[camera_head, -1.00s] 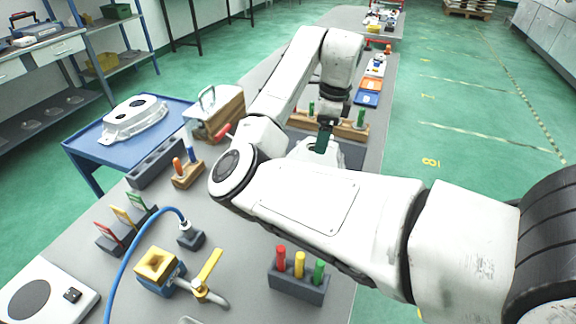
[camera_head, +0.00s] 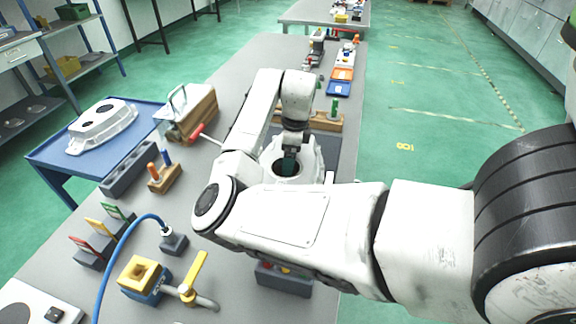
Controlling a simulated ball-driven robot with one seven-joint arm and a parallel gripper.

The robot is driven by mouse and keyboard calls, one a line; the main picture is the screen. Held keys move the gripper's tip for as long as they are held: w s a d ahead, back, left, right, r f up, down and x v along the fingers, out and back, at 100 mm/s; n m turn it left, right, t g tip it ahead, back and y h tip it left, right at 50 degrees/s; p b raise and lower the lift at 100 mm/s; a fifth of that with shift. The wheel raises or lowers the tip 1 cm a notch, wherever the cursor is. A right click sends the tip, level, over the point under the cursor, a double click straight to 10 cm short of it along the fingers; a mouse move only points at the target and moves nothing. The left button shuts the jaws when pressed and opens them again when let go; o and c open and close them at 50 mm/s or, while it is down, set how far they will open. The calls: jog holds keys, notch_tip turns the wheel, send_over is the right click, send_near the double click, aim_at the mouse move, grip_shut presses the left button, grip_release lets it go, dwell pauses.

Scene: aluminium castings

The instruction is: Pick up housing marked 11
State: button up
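A whitish cast housing (camera_head: 312,158) with a round opening stands on the grey workbench (camera_head: 235,112), partly hidden behind my arm. My gripper (camera_head: 288,168) points down at its opening; its fingertips are small and dark, and I cannot tell whether they touch the housing or how wide they are apart. A second pale housing (camera_head: 100,127) with openings on top lies on the blue cart (camera_head: 48,153) at the left. No number is readable on either housing.
A wooden box (camera_head: 192,118) with a handle, a grey slotted block (camera_head: 128,168) and a wooden holder (camera_head: 165,180) stand left of my arm. A yellow-topped fixture (camera_head: 143,275), a yellow-handled valve (camera_head: 193,285) and a blue hose (camera_head: 115,250) lie in front. The floor at right is clear.

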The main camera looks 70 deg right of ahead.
jog(key=shift+f, duration=0.2)
grip_shut()
dwell(0.8)
jog(key=shift+r, duration=0.1)
